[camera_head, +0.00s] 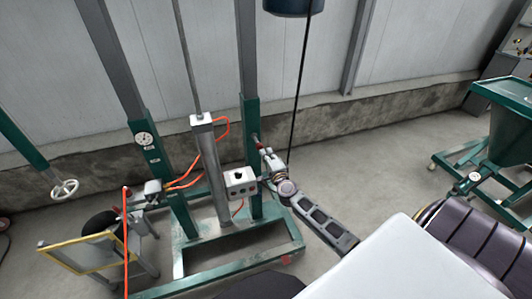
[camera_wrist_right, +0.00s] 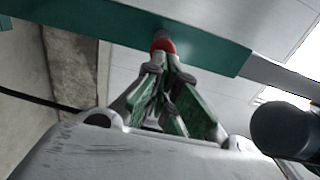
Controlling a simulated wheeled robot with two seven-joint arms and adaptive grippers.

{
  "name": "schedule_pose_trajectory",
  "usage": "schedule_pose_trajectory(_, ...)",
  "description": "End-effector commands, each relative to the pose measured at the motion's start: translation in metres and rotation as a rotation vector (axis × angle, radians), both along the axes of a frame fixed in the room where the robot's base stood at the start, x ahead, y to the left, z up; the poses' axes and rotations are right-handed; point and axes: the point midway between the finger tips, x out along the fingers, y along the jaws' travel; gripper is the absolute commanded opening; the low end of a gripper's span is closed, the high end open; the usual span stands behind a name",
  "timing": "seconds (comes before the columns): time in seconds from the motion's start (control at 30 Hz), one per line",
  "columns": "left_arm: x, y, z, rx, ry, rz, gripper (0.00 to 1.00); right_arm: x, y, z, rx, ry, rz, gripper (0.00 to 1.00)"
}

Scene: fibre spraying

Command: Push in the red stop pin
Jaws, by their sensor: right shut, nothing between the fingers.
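The red stop pin (camera_wrist_right: 163,43) sits on the green post, straight ahead of my fingertips in the right wrist view. In the head view it shows as a small red spot (camera_head: 256,138) on the right green post (camera_head: 251,116). My right gripper (camera_head: 264,152) is at that post, its tips close by the pin. In the right wrist view the gripper (camera_wrist_right: 165,66) has its fingers drawn together with nothing between them. The tips overlap the lower edge of the pin; I cannot tell whether they touch it. My left gripper is not in view.
A white switch box (camera_head: 240,181) stands just left of my right arm. Orange hoses (camera_head: 186,182) run to the central cylinder (camera_head: 210,165). A dark cable (camera_head: 299,95) hangs behind my gripper. A green hopper cart (camera_head: 505,125) is at the right, with open floor between.

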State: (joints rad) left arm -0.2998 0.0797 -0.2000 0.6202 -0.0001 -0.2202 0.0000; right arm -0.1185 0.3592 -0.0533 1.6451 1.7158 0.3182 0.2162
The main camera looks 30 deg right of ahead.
Motion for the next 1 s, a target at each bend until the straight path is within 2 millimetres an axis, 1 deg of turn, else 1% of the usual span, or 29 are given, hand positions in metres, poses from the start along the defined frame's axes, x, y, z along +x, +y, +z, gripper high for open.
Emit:
schedule_pose_trajectory(0.1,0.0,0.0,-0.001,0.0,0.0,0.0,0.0,0.007,-0.002,0.0,-0.001,0.0,0.0,0.0)
schedule_pose_trajectory(0.23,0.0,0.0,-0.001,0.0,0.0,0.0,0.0,0.011,-0.003,0.0,-0.001,0.0,0.0,0.0)
schedule_pose_trajectory(0.77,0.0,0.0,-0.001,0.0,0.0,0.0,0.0,0.014,-0.004,0.0,-0.001,0.0,-0.001,0.0)
schedule_pose_trajectory(0.87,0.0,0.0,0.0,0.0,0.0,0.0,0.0,0.018,-0.005,0.001,0.001,-0.001,-0.001,0.0)
schedule_pose_trajectory(1.0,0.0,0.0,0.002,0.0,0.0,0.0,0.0,0.028,-0.008,0.001,-0.001,-0.002,-0.002,0.0)
